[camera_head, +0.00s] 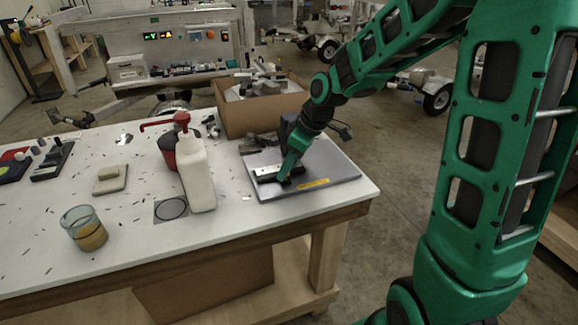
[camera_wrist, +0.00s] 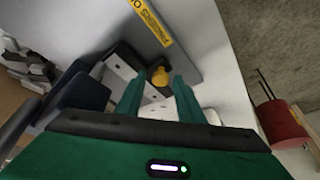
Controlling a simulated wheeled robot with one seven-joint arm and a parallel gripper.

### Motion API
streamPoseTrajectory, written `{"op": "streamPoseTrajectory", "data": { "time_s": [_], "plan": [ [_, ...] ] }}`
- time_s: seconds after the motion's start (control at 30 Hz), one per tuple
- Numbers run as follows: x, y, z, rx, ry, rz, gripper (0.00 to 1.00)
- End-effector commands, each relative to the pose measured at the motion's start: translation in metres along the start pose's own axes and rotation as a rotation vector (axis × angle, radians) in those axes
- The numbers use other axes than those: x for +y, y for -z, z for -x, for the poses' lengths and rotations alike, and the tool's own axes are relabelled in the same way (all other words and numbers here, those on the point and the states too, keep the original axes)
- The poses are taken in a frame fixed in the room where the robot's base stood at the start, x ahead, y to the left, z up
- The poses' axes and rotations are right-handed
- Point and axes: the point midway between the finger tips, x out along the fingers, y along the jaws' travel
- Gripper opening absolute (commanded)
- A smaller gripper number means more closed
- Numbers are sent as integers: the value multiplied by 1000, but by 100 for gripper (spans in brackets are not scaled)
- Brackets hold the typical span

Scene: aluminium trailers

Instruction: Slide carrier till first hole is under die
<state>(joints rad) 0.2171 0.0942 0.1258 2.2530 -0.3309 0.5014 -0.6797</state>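A grey plate (camera_head: 325,165) with a yellow label lies at the table's right end and carries a low pale bar (camera_head: 268,173). In the wrist view a pale strip with dark holes (camera_wrist: 121,67), apparently the carrier, lies on the plate (camera_wrist: 185,50). A yellow knob (camera_wrist: 160,76) stands by the strip's end. A dark block (camera_wrist: 82,92), perhaps the press holding the die, stands left of the strip; the die itself I cannot make out. My gripper (camera_head: 287,178) is low over the plate. Its fingers (camera_wrist: 158,80) are apart, with the knob showing between their tips; contact is unclear.
A white bottle with a red pump (camera_head: 196,170) stands left of the plate. A cardboard box of metal parts (camera_head: 255,112) is behind it. A glass with amber liquid (camera_head: 85,230) is at the front left. The table's front right edge is close to the plate.

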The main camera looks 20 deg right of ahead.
Motion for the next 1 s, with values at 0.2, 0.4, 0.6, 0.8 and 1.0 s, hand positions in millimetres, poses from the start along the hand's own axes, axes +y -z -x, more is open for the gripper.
{"op": "streamPoseTrajectory", "data": {
  "time_s": [0.2, 0.4, 0.6, 0.8, 1.0],
  "plan": [
    [0, 0, 0, 0, 0, 0, 0],
    [11, -10, 4, 0, -1, -4, 0],
    [18, -16, 7, 1, -2, -1, 0],
    [19, -16, 8, 1, -2, -2, 38],
    [18, -17, 7, 0, -2, -2, 40]
  ]
}}
